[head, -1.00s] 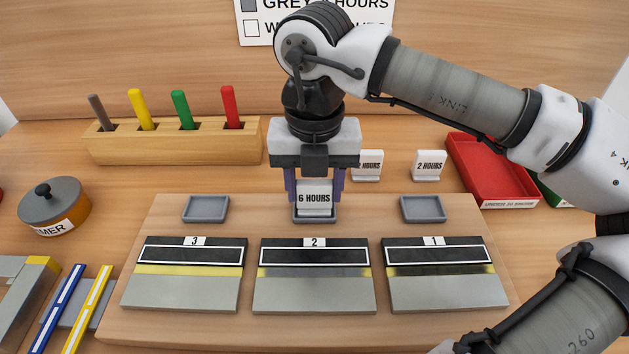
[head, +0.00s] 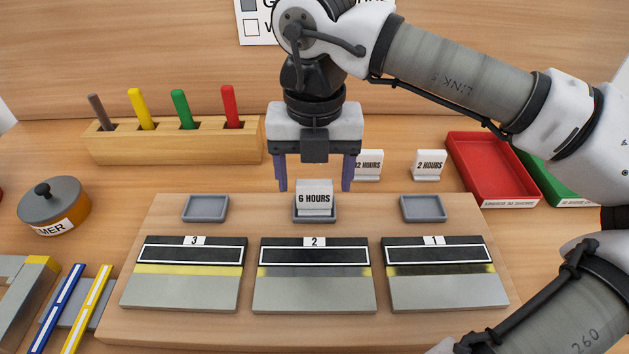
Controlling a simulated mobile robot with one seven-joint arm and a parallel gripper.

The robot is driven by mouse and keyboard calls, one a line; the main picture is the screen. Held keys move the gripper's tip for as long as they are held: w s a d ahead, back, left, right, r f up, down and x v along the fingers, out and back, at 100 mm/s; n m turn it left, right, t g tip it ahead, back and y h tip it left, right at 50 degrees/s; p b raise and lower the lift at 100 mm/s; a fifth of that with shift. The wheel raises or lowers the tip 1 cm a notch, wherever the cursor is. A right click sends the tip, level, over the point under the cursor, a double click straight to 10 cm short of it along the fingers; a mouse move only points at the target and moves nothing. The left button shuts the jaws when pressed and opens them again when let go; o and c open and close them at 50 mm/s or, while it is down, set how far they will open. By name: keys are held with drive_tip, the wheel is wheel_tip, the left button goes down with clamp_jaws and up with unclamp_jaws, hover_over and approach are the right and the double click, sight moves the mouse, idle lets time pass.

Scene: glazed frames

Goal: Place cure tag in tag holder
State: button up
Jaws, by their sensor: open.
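A white cure tag reading "6 HOURS" (head: 314,197) stands upright in the middle grey tag holder (head: 314,219), behind the plate marked 2 (head: 314,290). My gripper (head: 315,187) is open, its two purple fingers apart on either side of the tag's top and a little above it, not holding it. The left tag holder (head: 205,209) and the right tag holder (head: 423,209) are empty. Two more tags stand behind the board: one reading "2 HOURS" (head: 429,164), and one ending in "2 HOURS" (head: 368,165), its left edge hidden by my gripper.
Plates marked 3 (head: 182,290) and 1 (head: 446,290) lie on the wooden board (head: 160,327). A wooden block (head: 180,151) with several coloured sticks stands at back left. A red tray (head: 490,185) and a green tray (head: 565,190) are at right. A round lidded pot (head: 60,198) sits left.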

sight(314, 183)
wheel_tip(314, 183, up, 10)
idle(0.3)
